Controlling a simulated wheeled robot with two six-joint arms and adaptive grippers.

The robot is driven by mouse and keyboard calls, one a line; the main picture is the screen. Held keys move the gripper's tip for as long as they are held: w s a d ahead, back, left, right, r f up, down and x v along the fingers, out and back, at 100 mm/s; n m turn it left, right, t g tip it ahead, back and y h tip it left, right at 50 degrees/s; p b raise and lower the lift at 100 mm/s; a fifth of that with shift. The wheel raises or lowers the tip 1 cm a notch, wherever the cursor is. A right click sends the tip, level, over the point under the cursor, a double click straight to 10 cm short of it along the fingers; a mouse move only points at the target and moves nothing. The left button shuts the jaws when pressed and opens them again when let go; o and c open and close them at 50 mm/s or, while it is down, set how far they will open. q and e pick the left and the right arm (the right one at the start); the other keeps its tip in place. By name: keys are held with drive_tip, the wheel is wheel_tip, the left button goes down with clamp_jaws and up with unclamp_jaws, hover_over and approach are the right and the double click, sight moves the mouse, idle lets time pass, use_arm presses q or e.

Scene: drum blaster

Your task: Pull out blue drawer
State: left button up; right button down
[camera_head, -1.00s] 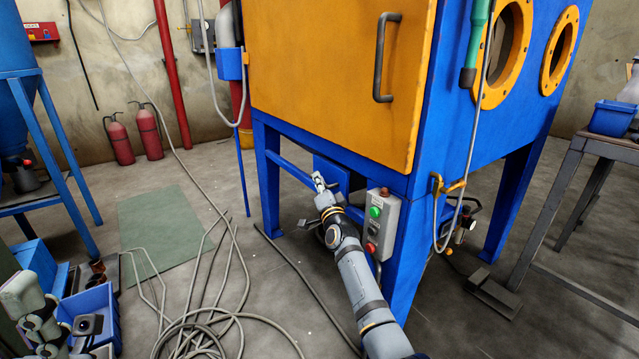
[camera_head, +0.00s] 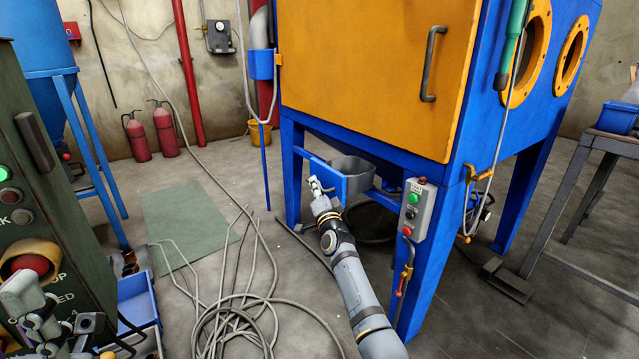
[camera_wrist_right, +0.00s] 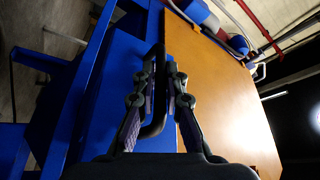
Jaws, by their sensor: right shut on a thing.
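The blue drawer (camera_head: 328,177) sits low under the orange-doored blue cabinet (camera_head: 378,70) in the head view. It stands out from the frame, and its grey inside shows from above. My right gripper (camera_head: 318,187) is at the drawer's front face. In the right wrist view my right gripper (camera_wrist_right: 160,82) is shut on the dark drawer handle (camera_wrist_right: 157,124), with a finger on each side of it and the blue front (camera_wrist_right: 100,118) behind. My left gripper (camera_head: 45,322) is at the lower left of the head view, in front of a green panel; its jaws are unclear.
A control box with green and red buttons (camera_head: 417,210) hangs on the cabinet leg right of my right arm. Loose cables (camera_head: 235,325) lie on the floor at front left. A green control cabinet (camera_head: 60,180) stands at left; a metal table (camera_head: 610,143) stands at right.

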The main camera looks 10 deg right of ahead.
drive_tip(key=shift+s+a, duration=0.2)
drive_tip(key=shift+a, duration=0.3)
drive_tip(key=c, duration=1.7)
unclamp_jaws()
drive_tip(key=shift+d, duration=0.1)
